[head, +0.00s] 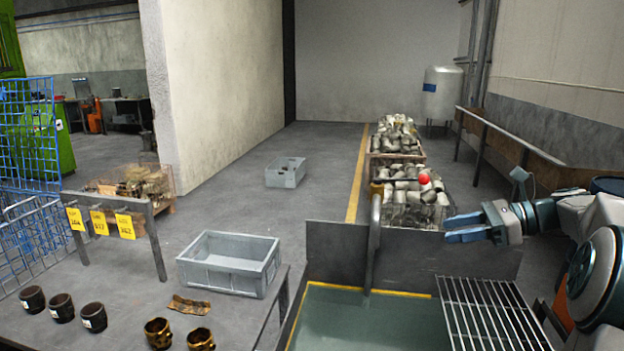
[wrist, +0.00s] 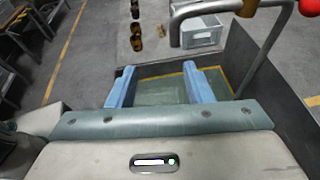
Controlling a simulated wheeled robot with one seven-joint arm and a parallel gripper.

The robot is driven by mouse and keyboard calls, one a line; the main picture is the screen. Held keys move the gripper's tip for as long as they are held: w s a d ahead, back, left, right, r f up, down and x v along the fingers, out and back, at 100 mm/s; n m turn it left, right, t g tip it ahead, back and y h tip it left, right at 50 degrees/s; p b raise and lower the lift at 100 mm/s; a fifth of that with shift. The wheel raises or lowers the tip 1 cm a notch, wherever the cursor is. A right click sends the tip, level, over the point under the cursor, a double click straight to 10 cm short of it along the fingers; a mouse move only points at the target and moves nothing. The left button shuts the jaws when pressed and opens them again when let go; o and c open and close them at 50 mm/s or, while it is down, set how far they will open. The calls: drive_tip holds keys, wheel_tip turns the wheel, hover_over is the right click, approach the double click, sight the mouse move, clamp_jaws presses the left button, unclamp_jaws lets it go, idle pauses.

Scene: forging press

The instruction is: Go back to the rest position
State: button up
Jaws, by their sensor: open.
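My gripper (head: 464,228) is at the right in the head view, held above the right end of the tank and pointing left. Its two blue fingers are apart with nothing between them, as the wrist view (wrist: 160,84) also shows. The green-floored tank (head: 375,322) with a yellow rim lies below it. My arm reaches in from the right edge of the head view.
A metal rack (head: 492,312) lies over the tank's right side. A bent pipe (head: 374,240) with a red ball (head: 423,178) nearby rises behind the tank. A grey crate (head: 228,262) and several dark cups (head: 62,308) stand left. Bins of metal parts (head: 397,140) stand behind.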

drive_tip(key=s+a+f+n+g+h, duration=0.25)
drive_tip(key=s+a+n, duration=0.2)
drive_tip(key=a, duration=0.25)
drive_tip(key=s+a+f+n+g+h, duration=0.1)
drive_tip(key=s+a+f+n+h, duration=0.25)
drive_tip(key=s+a, duration=0.2)
drive_tip(key=s+a+f+n+t+h, duration=0.2)
drive_tip(key=s+f+n+h, duration=0.5)
drive_tip(key=s+n, duration=0.6)
wheel_tip(320, 180, down, 2)
drive_tip(key=shift+s+f+n+h, duration=0.3)
drive_tip(key=shift+s+n, duration=0.1)
drive_tip(key=shift+s, duration=0.55)
drive_tip(key=shift+a, duration=0.1)
